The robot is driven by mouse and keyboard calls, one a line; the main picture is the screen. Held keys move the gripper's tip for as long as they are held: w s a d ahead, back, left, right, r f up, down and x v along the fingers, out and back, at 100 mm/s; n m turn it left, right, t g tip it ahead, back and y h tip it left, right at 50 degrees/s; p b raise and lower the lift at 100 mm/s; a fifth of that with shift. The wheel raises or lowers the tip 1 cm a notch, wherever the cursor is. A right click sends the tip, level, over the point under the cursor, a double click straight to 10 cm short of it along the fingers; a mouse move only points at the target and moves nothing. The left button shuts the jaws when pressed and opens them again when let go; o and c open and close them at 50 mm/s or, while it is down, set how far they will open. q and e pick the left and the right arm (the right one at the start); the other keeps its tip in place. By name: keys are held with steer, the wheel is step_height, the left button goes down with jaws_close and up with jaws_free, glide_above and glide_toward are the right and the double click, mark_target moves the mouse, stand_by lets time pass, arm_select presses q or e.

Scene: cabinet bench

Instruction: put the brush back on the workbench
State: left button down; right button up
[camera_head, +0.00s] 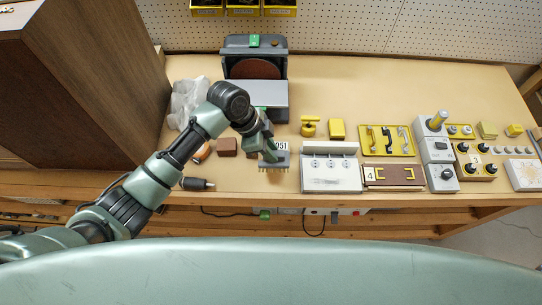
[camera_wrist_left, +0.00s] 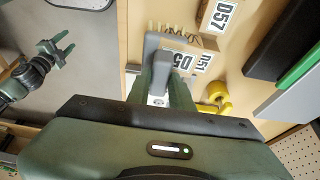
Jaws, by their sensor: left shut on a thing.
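My left gripper (camera_head: 268,150) is shut on a grey piece with short teeth or bristles along its lower edge, which I take for the brush (camera_head: 277,160). It is over the front part of the workbench (camera_head: 235,183), left of the white panel. I cannot tell whether the brush touches the bench top. In the left wrist view, a grey bent part of the held piece (camera_wrist_left: 152,45) shows between the fingers, and its far side is hidden. My right gripper (camera_wrist_left: 60,46) shows only in the wrist view, empty, with its fingers apart.
A grey sander (camera_head: 255,68) stands behind my gripper. A brown block (camera_head: 227,146) and dark cylinder (camera_head: 197,184) lie to the left, beside the wooden cabinet (camera_head: 85,80). A white panel (camera_head: 331,170), yellow tray (camera_head: 387,141) and control boxes crowd the right.

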arm_select(q)
step_height(320, 180, down, 5)
steer(key=shift+s+r+p, duration=0.1)
steer(key=shift+p, duration=0.3)
steer(key=shift+f, duration=0.45)
steer(key=c, duration=1.3)
jaws_free()
steer(key=shift+o, duration=0.2)
steer(key=b+v, duration=0.2)
steer(key=v, duration=1)
steer(key=shift+s, duration=0.1)
